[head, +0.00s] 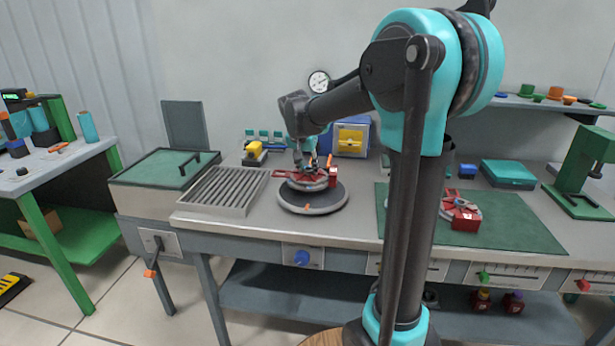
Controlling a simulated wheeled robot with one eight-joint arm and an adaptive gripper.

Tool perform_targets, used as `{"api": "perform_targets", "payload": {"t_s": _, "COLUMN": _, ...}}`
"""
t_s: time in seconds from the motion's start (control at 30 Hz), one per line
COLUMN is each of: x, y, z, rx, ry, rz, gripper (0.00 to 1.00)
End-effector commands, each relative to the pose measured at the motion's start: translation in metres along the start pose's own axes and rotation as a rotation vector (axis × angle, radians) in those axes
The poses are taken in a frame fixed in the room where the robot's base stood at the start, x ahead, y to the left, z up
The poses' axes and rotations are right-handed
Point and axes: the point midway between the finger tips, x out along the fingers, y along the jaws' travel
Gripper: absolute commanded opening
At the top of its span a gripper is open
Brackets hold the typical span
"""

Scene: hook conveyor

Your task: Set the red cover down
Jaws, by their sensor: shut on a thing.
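The red cover (298,183) is on the round grey turntable or just above it, over a pale round part; I cannot tell whether it touches. My gripper (309,167) comes down from above at the middle of the view and is shut on the red cover. The fingertips are small and partly merged with the red parts. A second red piece (462,214) with a pale round part lies on the green mat, partly hidden behind my arm.
A ribbed grey tray (222,192) lies left of the turntable. A lidded green-topped box (165,168) stands further left. The green mat (510,228) covers the right bench, with free room right of the red piece. A blue bin with a yellow box (351,140) stands behind.

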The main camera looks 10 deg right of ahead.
Motion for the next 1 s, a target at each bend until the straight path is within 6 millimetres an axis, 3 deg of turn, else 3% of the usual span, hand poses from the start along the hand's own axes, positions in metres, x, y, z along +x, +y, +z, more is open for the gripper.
{"api": "perform_targets", "payload": {"t_s": 0.3, "x": 0.030, "y": 0.000, "z": 0.013, "rx": 0.000, "ry": 0.001, "rz": 0.000, "gripper": 0.00}}
{"api": "perform_targets", "payload": {"t_s": 0.7, "x": 0.033, "y": 0.000, "z": 0.014, "rx": 0.000, "ry": 0.001, "rz": 0.000, "gripper": 0.00}}
{"api": "perform_targets", "payload": {"t_s": 0.73, "x": 0.033, "y": 0.000, "z": 0.015, "rx": 0.000, "ry": 0.000, "rz": 0.000, "gripper": 0.35}}
{"api": "perform_targets", "payload": {"t_s": 0.87, "x": 0.033, "y": 0.000, "z": 0.015, "rx": 0.000, "ry": 0.000, "rz": 0.000, "gripper": 0.52}}
{"api": "perform_targets", "payload": {"t_s": 1.0, "x": 0.033, "y": 0.000, "z": 0.015, "rx": 0.000, "ry": 0.000, "rz": 0.000, "gripper": 0.54}}
